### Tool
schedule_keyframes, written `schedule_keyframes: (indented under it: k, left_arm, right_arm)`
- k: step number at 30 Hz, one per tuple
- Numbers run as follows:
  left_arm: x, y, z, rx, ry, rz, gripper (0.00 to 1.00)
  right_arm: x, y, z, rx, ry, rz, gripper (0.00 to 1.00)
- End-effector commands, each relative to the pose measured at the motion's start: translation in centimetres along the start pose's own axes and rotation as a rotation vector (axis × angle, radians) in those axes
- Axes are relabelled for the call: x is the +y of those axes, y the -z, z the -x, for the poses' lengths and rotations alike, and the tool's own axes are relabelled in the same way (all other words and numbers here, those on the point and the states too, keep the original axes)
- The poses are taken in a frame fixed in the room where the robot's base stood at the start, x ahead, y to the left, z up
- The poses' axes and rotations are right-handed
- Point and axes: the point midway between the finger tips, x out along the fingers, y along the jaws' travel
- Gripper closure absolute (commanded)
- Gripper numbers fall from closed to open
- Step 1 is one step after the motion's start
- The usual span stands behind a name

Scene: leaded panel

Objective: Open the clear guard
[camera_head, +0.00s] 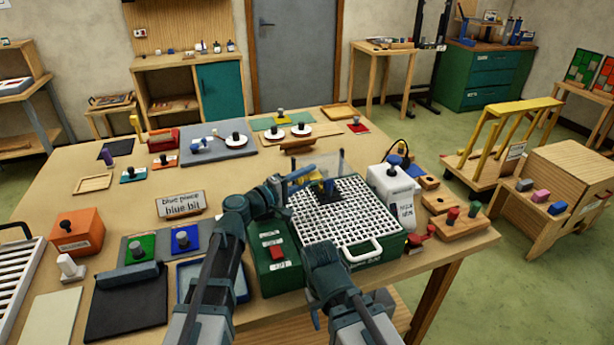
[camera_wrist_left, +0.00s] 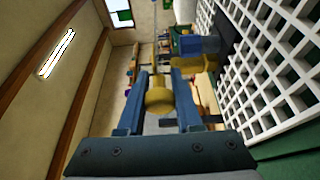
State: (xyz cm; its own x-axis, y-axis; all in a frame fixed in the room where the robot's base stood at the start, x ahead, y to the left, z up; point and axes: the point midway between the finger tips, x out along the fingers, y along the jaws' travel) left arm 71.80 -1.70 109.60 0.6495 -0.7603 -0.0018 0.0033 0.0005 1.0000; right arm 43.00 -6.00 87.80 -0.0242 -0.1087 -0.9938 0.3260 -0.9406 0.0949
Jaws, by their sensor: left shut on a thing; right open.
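The clear guard (camera_head: 333,160) is a see-through panel, standing raised at the back of the green machine (camera_head: 375,252) with the white grid top (camera_head: 345,222). My left gripper (camera_head: 284,184) is at the grid's back left corner, beside the guard. In the left wrist view its two blue fingers are shut on a yellow round knob (camera_wrist_left: 158,97). I cannot clearly tell how the knob joins the guard. My right gripper (camera_head: 322,262) is open and empty, low over the machine's front edge. The white grid also fills the right of the left wrist view (camera_wrist_left: 270,62).
A green box with a red switch (camera_head: 278,252) is at the machine's left. A white labelled block (camera_head: 393,190) stands close at the right. The table's middle left is fairly clear.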

Motion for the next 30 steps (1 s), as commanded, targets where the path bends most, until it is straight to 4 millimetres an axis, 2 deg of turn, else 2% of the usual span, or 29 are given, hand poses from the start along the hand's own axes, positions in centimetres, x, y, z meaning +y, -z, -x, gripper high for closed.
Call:
schedule_keyframes:
  k: [5,11,21,30]
  left_arm:
    - [0.8,0.0,0.0,0.000,0.018,0.041,1.00]
    - [2.3,0.2,-0.1,0.001,0.067,0.160,1.00]
    - [4.9,1.2,-0.5,0.002,0.187,0.453,1.00]
    - [6.6,2.6,-1.1,0.001,0.296,0.717,1.00]
  right_arm:
    - [0.1,-0.1,1.1,0.000,0.000,0.000,0.41]
    - [0.3,-0.2,3.7,0.000,0.000,0.000,0.41]
    - [0.8,-0.5,8.8,0.000,0.000,0.000,0.41]
    - [1.2,-0.7,12.4,0.000,0.000,0.001,0.41]
